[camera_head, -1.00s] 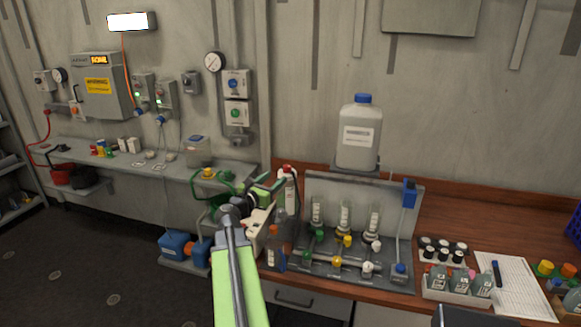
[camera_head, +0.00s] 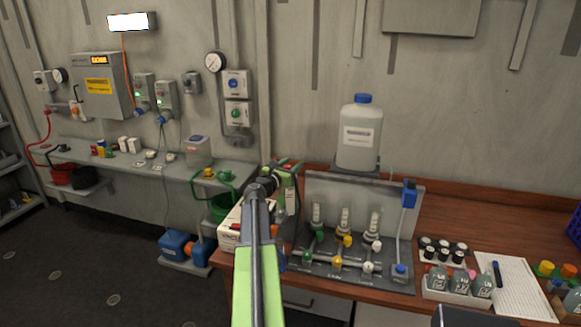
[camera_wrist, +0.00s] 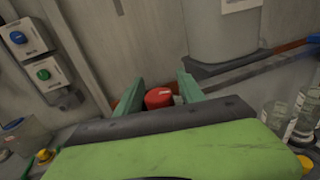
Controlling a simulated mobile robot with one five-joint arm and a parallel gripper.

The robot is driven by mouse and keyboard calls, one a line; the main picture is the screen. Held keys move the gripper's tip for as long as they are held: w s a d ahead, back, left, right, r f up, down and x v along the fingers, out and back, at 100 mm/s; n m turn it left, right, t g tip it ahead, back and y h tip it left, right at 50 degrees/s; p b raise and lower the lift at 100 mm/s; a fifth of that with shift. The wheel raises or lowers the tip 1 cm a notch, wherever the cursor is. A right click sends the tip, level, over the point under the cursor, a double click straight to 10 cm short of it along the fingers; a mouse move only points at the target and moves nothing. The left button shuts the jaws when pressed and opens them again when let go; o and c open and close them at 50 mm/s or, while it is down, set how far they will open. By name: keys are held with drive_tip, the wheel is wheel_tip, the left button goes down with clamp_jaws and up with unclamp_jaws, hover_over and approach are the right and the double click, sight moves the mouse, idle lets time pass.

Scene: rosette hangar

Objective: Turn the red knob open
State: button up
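The red knob (camera_wrist: 158,97) shows in the wrist view as a round red cap with a pale mark on its right side. It sits between the two green fingers of my gripper (camera_wrist: 160,90), which are apart, with a gap visible on the left of the knob. On the right the finger is close to it, and I cannot tell whether it touches. In the head view my gripper (camera_head: 287,168) is at the bench's back left, beside the grey valve panel, and largely covers the knob. What the knob sits on is mostly hidden.
The panel (camera_head: 400,240) with glass tubes and small coloured knobs stands just right of my gripper. A white jug (camera_head: 359,140) with a blue cap is behind it. A white box (camera_head: 230,228) stands left of my arm. The wall has switch boxes (camera_head: 237,85).

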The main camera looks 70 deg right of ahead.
clamp_jaws()
drive_tip(key=shift+n+t, duration=0.7)
drive_tip(key=shift+t, duration=0.4)
drive_tip(key=shift+w+n+t, duration=0.3)
drive_tip(key=shift+n+t, duration=0.5)
drive_tip(key=shift+t, duration=0.35)
drive_tip(key=shift+w+n+t, duration=0.3)
drive_tip(key=shift+n+t, duration=0.5)
drive_tip(key=shift+t, duration=0.35)
drive_tip(key=shift+o, duration=1)
unclamp_jaws()
